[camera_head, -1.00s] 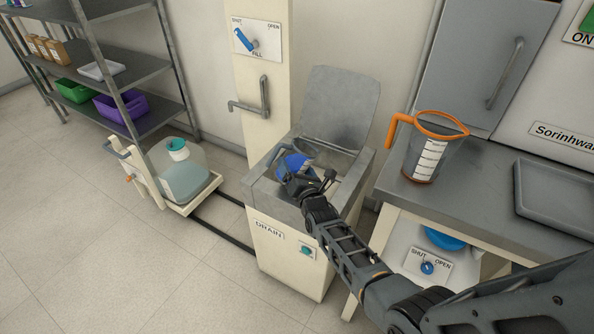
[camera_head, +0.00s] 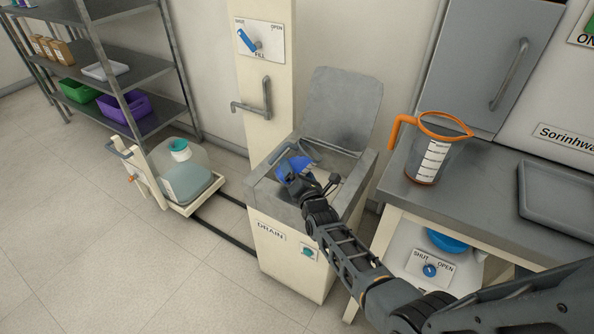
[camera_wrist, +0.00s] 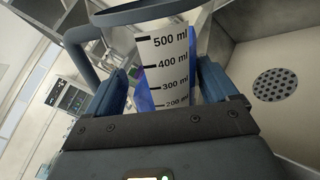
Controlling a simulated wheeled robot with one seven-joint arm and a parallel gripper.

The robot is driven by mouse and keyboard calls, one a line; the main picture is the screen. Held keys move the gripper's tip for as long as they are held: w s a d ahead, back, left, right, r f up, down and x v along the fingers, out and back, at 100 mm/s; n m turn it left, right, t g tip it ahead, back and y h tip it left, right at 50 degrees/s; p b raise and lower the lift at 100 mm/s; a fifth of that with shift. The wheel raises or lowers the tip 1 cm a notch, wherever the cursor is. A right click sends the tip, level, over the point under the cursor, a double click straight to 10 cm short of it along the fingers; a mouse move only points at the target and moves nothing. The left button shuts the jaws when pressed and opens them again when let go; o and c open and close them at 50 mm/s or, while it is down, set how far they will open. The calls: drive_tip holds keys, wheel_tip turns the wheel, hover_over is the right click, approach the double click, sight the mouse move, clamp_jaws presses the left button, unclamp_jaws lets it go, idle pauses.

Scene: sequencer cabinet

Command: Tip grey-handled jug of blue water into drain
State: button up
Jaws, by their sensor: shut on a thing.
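The jug (camera_wrist: 172,62) fills the middle of the wrist view, with a grey-blue handle (camera_wrist: 82,58), a grey-blue rim and a white millilitre scale. Blue water shows behind and beside the scale, higher on the right, so the jug looks tilted. My gripper (camera_wrist: 168,88) is shut on the jug, one finger on each side. In the head view my gripper (camera_head: 298,184) holds the jug inside the drain basin (camera_head: 262,192), and the blue water (camera_head: 289,167) shows past it. The perforated drain (camera_wrist: 275,84) lies to the right in the wrist view. I cannot tell whether water is flowing out.
An orange-handled jug (camera_head: 431,150) stands on the grey bench (camera_head: 470,200) right of the basin. The raised lid (camera_head: 342,108) is behind the basin. A fill panel (camera_head: 258,40) is above, its blue lever towards SHUT. A trolley with a large container (camera_head: 185,180) stands left.

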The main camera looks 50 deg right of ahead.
sight(304, 166)
drive_tip(key=shift+f+m+b, duration=0.1)
drive_tip(key=shift+m+b, duration=0.25)
drive_tip(key=shift+m, duration=0.65)
drive_tip(key=shift+m, duration=0.3)
drive_tip(key=shift+r+m, duration=0.25)
drive_tip(key=shift+m, duration=0.65)
drive_tip(key=shift+d+r, duration=0.1)
drive_tip(key=shift+s+d+r+m, duration=0.1)
drive_tip(key=shift+r+m, duration=0.25)
drive_tip(key=shift+m, duration=0.2)
drive_tip(key=shift+s+d+r+m, duration=0.1)
drive_tip(key=shift+r+m, duration=0.25)
drive_tip(key=shift+m, duration=0.2)
drive_tip(key=shift+r, duration=0.1)
drive_tip(key=shift+s+d+r+m, duration=0.15)
drive_tip(key=shift+r+m, duration=0.15)
drive_tip(key=shift+m, duration=0.25)
drive_tip(key=shift+s+d+r+m, duration=0.15)
drive_tip(key=shift+r+m, duration=0.15)
drive_tip(key=shift+m, duration=0.25)
